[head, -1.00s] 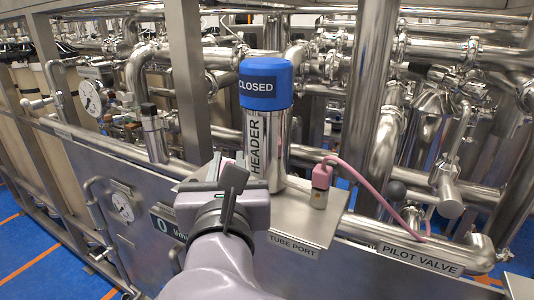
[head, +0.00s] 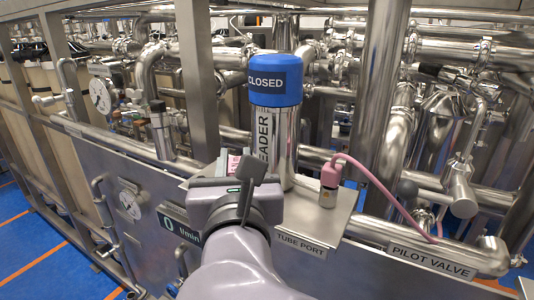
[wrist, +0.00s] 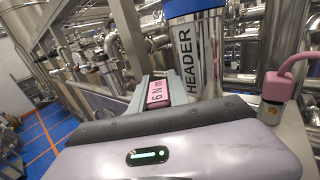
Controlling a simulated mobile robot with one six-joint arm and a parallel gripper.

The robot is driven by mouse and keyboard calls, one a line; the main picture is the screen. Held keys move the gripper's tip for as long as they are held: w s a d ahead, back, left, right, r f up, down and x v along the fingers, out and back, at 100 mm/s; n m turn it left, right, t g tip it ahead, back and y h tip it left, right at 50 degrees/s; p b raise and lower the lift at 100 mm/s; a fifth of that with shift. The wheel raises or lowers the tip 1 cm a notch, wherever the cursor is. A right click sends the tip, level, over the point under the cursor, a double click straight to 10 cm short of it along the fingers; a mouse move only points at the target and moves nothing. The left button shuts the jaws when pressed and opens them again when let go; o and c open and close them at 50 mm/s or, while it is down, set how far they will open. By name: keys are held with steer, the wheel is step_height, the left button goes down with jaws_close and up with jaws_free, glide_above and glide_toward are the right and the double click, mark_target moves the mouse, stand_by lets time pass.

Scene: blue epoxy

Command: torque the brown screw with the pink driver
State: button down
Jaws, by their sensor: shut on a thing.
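My gripper (head: 234,168) is shut on the pink driver, in front of and slightly left of the header cylinder in the head view. The pink driver (wrist: 158,93) shows between the jaws in the wrist view, with a label that reads "6 N m". Only a small pink part of it shows in the head view, behind my wrist. Its tip is hidden in both views. I cannot make out the brown screw in either view.
A steel header cylinder (head: 272,125) with a blue "CLOSED" cap (head: 274,80) stands close to my gripper. A pink hose fitting (head: 330,176) stands on the tube port plate (head: 318,215) to the right. Steel pipes and posts crowd the back.

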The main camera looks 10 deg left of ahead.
step_height(320, 180, up, 8)
steer(key=p, duration=0.5)
stand_by(0.5)
